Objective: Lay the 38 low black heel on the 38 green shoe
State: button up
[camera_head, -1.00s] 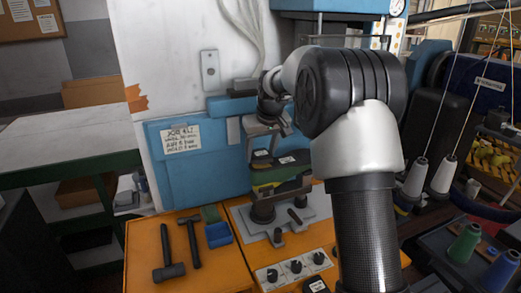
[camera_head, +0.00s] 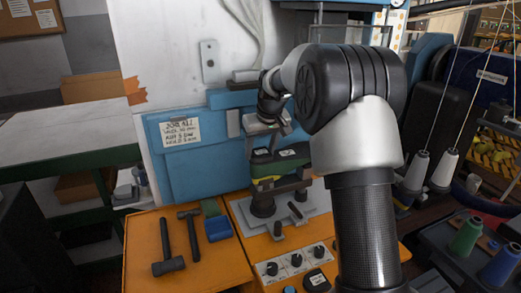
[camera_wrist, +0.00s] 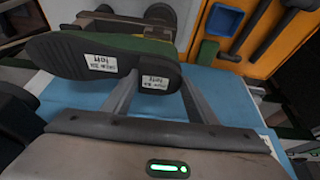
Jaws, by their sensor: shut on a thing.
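The green shoe (camera_head: 280,164) is upside down on the machine's stand, its black sole facing up. In the wrist view the shoe (camera_wrist: 88,60) shows a white label on the sole that reads "left"; its size digits are blurred. My gripper (camera_wrist: 157,80) is shut on the low black heel (camera_wrist: 166,88), which also has a white label reading "left". The heel sits over the heel end of the sole, between my two fingers. It looks on or just above the sole; I cannot tell if they touch. In the head view the heel (camera_head: 261,152) is at the shoe's left end.
An orange bench top (camera_head: 145,235) carries two hammers (camera_head: 168,255) and a blue tray (camera_head: 219,228) left of the stand. A knob panel (camera_head: 297,262) is in front. A blue panel with a paper note (camera_head: 180,132) stands behind. Thread spools (camera_head: 465,238) are at right.

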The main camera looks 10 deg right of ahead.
dwell(0.3)
jog(key=o, duration=1.1)
jog(key=shift+o, duration=0.2)
jog(key=v, duration=1.7)
jog(key=shift+r, duration=0.2)
jog(key=shift+s, duration=0.1)
jog(key=s+a+r+m+p, duration=0.1)
jog(key=s+r, duration=0.1)
jog(key=s, duration=0.7)
jog(key=s+r+p, duration=0.1)
jog(key=s+r, duration=0.1)
jog(key=s, duration=0.6)
jog(key=s+f+p, duration=0.1)
jog(key=s+f, duration=0.3)
jog(key=s, duration=0.4)
jog(key=s+f+m+t+p, duration=0.1)
jog(key=s+f, duration=0.2)
jog(key=s, duration=0.6)
jog(key=shift+f+h, duration=0.4)
